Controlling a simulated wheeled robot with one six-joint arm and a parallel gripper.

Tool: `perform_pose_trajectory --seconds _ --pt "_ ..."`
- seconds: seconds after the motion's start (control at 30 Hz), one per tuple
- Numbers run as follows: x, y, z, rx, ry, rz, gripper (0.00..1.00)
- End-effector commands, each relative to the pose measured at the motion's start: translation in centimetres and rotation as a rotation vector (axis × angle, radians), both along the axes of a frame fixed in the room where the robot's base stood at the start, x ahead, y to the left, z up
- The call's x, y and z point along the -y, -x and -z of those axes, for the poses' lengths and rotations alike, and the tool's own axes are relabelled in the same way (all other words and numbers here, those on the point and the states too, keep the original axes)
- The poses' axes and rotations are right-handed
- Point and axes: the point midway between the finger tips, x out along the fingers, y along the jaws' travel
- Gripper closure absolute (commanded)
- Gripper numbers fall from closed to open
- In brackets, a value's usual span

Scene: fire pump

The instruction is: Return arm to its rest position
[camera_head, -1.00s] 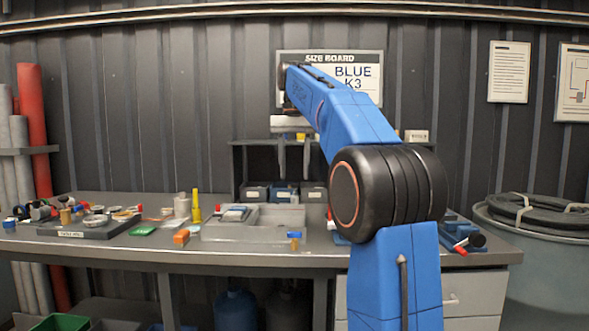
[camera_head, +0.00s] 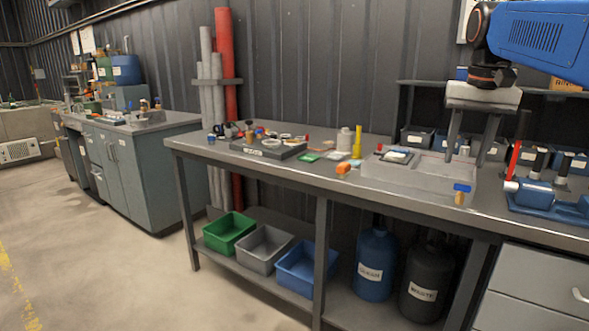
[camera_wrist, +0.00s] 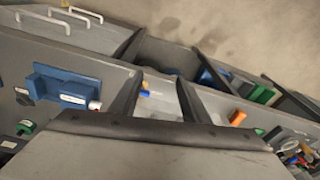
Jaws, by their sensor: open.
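My gripper (camera_head: 469,140) hangs from the blue arm at the upper right of the head view, its two dark fingers pointing down and spread apart. It is open, and nothing shows between the fingers. It is above the back right part of the grey tray (camera_head: 385,182) on the workbench. In the wrist view the open fingers (camera_wrist: 160,97) frame part of the tray and a small blue and orange piece. That blue-topped piece (camera_head: 461,193) stands at the tray's front right corner. Most of my arm is outside the head view.
A blue fixture (camera_head: 540,198) with upright black and red parts is right of the tray. Small bins (camera_head: 417,137) stand under the rear shelf. A parts tray (camera_head: 268,150), orange block (camera_head: 343,168) and yellow cylinder (camera_head: 357,142) sit leftward. Open floor (camera_head: 130,270) is at left.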

Motion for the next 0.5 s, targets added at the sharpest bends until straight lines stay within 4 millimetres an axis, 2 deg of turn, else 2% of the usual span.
perform_pose_trajectory --seconds 0.03,0.27,0.5 --pt "-0.8 1.4 1.1 0.013 0.004 -0.022 0.58" --pt "-3.8 6.8 7.0 0.08 0.025 -0.123 0.58" --pt "-6.2 12.6 14.3 0.149 0.046 -0.226 0.58"
